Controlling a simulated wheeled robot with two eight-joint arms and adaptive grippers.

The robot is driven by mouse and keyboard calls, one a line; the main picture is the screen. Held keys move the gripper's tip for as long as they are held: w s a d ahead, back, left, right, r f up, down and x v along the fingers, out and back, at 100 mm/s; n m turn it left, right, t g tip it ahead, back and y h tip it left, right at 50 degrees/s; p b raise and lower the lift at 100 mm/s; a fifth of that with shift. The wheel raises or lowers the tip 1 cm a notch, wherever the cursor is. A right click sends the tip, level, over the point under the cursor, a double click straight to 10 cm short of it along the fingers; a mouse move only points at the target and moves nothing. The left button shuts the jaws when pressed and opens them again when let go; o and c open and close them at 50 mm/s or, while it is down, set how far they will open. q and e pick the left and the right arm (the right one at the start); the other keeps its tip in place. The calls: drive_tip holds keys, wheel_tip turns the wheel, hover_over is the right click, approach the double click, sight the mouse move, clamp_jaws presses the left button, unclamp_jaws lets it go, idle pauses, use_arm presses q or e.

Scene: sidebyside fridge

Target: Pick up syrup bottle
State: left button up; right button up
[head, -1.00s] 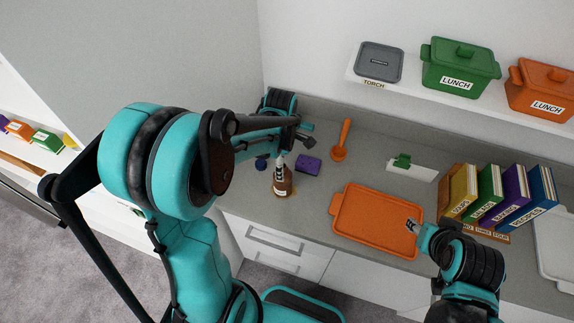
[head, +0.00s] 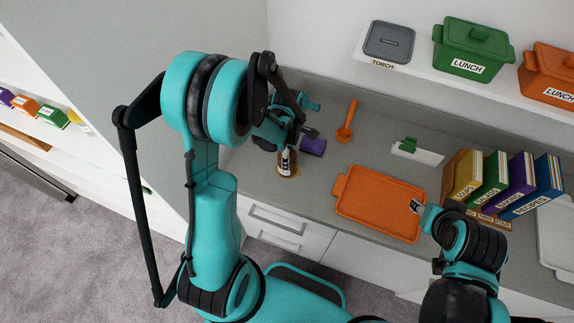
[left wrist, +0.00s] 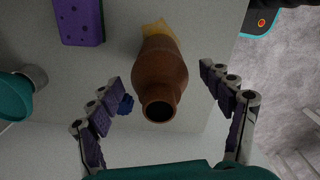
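The syrup bottle (head: 287,163) is brown with a white label and stands on the grey counter near its front edge. In the left wrist view, the bottle (left wrist: 160,65) has its dark mouth toward the camera and lies between my left gripper's fingers (left wrist: 160,78). The fingers are spread, with a gap on each side of the bottle. In the head view my left arm partly hides that gripper. My right gripper (head: 416,207) is over the right edge of the orange tray; its fingers are too small to read.
A purple sponge (head: 312,146) lies just behind the bottle. A small blue object (left wrist: 125,104) is partly behind a left finger. A shelf hangs above.

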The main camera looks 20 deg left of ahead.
use_arm(q)
drive_tip(key=c, duration=1.4)
drive_tip(key=shift+o, duration=0.2)
